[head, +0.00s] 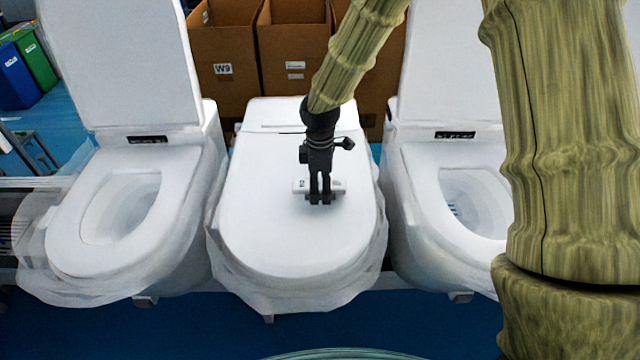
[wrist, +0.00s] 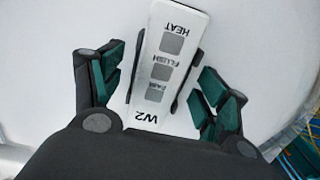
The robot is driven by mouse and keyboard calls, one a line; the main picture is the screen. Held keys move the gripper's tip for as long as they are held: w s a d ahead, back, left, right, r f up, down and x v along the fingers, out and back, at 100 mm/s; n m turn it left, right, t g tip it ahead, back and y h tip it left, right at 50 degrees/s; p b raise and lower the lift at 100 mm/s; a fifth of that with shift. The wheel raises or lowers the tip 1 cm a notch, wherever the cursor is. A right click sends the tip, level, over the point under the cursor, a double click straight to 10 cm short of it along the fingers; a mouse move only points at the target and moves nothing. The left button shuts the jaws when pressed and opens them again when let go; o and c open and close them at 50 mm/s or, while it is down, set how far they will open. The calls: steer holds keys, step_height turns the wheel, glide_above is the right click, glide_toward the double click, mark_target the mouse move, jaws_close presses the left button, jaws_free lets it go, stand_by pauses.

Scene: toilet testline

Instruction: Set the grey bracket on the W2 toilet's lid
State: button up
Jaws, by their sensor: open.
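A white remote panel (wrist: 153,92) marked W2, with HEAT and FLUSH labels and grey buttons, lies between my finger pads in the wrist view. It also shows as a small white bar (head: 338,187) on the closed lid (head: 290,240) of the middle toilet. Dark grey edges (wrist: 186,86) stick out along both long sides of the panel; I cannot tell whether they are the grey bracket. My gripper (head: 320,201) points down over the lid and is open, with gaps between its pads and the panel. No other grey bracket is clearly seen.
Toilets with raised lids stand at left (head: 185,205) and right (head: 425,205), close beside the middle one. Cardboard boxes (head: 225,85), one marked W9, stand behind. Blue and green bins (head: 35,60) are at far left. Clear plastic wrap hangs around the toilet bowls.

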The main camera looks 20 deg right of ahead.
steer(key=shift+r, duration=0.2)
step_height(320, 180, up, 12)
steer(key=b, duration=0.4)
